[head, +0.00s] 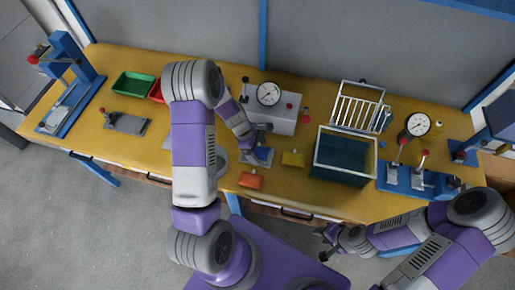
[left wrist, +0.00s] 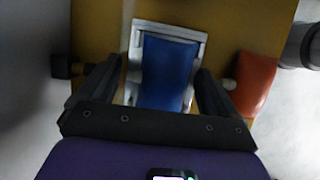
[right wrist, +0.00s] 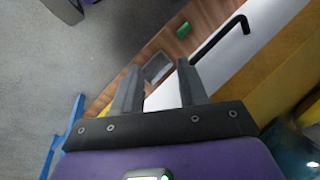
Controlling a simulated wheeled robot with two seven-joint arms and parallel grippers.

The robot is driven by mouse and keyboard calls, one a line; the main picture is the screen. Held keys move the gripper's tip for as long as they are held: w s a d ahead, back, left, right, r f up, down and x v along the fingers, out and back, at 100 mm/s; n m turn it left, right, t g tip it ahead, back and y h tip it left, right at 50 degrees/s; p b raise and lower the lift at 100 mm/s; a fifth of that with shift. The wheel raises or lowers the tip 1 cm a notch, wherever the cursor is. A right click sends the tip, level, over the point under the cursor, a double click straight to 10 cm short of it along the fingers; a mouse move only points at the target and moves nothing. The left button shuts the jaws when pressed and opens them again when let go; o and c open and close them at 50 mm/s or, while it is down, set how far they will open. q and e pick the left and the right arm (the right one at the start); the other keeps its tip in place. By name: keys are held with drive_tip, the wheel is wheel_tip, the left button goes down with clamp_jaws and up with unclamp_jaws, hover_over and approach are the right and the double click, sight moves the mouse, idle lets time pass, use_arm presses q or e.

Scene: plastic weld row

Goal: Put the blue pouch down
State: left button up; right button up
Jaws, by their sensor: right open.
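The blue pouch (head: 259,156) lies on a small light grey framed tray on the bench. In the left wrist view the pouch (left wrist: 168,72) sits inside the tray's raised rim (left wrist: 140,32). My left gripper (left wrist: 158,80) is open above it, with one finger on each side. A gap shows between the left finger and the pouch; the right finger is close to the pouch edge, and I cannot tell if it touches. My right gripper (head: 324,241) is open and empty in front of the bench's front edge.
An orange pouch (head: 251,180) and a yellow pouch (head: 293,158) lie close by. A dark teal bin (head: 345,157), a wire rack (head: 357,108) and a gauge box (head: 270,112) stand nearby. A green tray (head: 134,85) is at left.

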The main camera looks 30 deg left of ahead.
use_arm(q)
drive_tip(key=shift+o, duration=0.5)
drive_tip(key=shift+a+r, duration=0.15)
drive_tip(key=shift+r, duration=0.4)
drive_tip(key=p+v, duration=0.3)
drive_tip(key=v, duration=0.8)
drive_tip(key=shift+r, duration=0.2)
